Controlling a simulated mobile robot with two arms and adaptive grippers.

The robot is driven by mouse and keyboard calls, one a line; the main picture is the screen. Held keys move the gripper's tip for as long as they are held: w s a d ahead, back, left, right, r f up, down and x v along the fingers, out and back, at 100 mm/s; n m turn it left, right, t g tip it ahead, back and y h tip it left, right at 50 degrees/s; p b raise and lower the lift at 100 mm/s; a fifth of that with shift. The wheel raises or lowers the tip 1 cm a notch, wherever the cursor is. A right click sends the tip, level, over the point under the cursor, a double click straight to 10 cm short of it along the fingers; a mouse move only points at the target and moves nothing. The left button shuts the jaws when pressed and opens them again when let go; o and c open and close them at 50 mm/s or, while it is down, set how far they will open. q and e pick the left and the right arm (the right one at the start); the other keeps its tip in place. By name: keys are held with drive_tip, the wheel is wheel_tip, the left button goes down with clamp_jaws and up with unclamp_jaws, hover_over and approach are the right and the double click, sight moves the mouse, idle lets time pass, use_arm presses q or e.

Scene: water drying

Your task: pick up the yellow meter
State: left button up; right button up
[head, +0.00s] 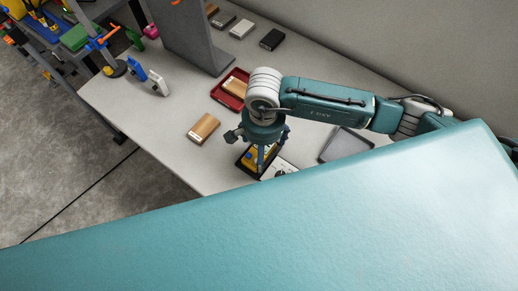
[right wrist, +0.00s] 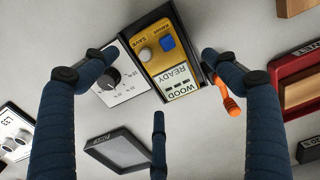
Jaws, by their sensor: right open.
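The yellow meter (right wrist: 158,52) has a grey knob, a blue button and a display reading WOOD READY. It sits in a black holder; in the head view it (head: 249,159) is partly hidden under my right gripper (head: 263,153). In the right wrist view my right gripper (right wrist: 160,62) is open, with its blue fingers spread to either side of the meter and a third finger below. Nothing is held. I cannot tell whether any finger touches the meter. My left gripper is not in view.
A white dial panel (right wrist: 118,78) stands close beside the meter, and an orange-handled object (right wrist: 232,100) is by the right finger. A grey tray (head: 345,145), a red tray (head: 222,95) and a wooden block (head: 203,128) lie nearby. The table's front left area is clear.

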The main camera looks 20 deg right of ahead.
drive_tip(key=shift+f, duration=1.1)
drive_tip(key=c, duration=1.5)
drive_tip(key=shift+o, duration=0.2)
drive_tip(key=shift+w+r, duration=0.1)
drive_tip(key=shift+r, duration=0.6)
wheel_tip(320, 180, up, 19)
drive_tip(key=b, duration=0.3)
use_arm(q)
drive_tip(key=p, duration=0.1)
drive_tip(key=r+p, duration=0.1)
drive_tip(key=p, duration=0.1)
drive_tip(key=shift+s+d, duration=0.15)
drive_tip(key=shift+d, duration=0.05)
use_arm(e)
wheel_tip(320, 180, down, 20)
drive_tip(key=shift+f, duration=0.1)
